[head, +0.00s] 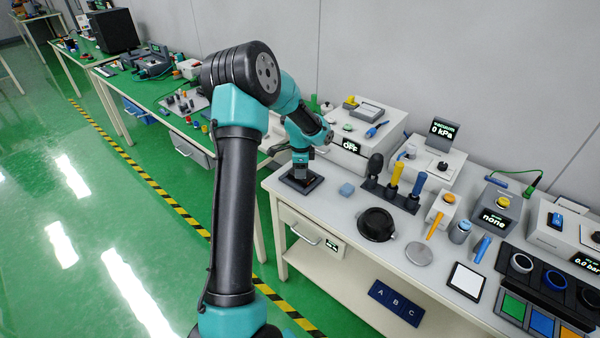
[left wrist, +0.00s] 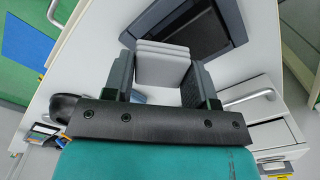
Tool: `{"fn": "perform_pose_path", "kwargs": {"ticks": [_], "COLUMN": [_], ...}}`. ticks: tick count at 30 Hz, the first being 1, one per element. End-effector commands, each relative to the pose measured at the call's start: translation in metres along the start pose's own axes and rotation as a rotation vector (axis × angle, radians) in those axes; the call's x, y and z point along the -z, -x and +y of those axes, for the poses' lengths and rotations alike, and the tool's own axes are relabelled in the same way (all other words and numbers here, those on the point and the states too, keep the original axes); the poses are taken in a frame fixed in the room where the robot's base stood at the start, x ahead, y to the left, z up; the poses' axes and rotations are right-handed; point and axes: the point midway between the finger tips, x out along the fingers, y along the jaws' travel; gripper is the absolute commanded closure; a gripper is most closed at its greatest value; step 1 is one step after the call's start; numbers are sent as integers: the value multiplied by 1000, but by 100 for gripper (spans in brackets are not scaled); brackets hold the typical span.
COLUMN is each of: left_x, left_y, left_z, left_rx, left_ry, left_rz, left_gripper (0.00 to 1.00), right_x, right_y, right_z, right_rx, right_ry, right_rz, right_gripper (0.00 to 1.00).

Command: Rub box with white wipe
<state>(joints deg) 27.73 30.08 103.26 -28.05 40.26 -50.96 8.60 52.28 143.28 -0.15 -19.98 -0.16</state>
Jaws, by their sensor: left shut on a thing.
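My left gripper (head: 300,165) reaches down over the near left end of the white bench. In the left wrist view, its two dark fingers (left wrist: 160,82) are shut on a folded white wipe (left wrist: 162,66) with several layers. A dark grey square box (left wrist: 212,34) lies just beyond the wipe in that view. It also shows in the head view (head: 303,184) under the gripper. The wipe overlaps the box in the picture; I cannot tell whether they touch. In the head view the wipe is hard to make out. My right gripper is not in view.
A light blue block (head: 346,189) lies right of the box. A drawer with a handle (head: 306,236) is under the bench's left end.

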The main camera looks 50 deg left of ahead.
Motion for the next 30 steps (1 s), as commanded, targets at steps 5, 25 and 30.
{"fn": "perform_pose_path", "kwargs": {"ticks": [5,25,30], "left_x": [2,5,5], "left_y": [14,55,54], "left_z": [0,0,0], "left_rx": [-3,-4,-4], "left_ry": [-1,-6,-6], "left_rz": [-1,-1,-1], "left_gripper": [70,70,70], "right_x": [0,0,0], "right_y": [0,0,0], "right_z": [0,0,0], "right_rx": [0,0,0], "right_ry": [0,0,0], "right_rz": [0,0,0], "right_gripper": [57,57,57]}}
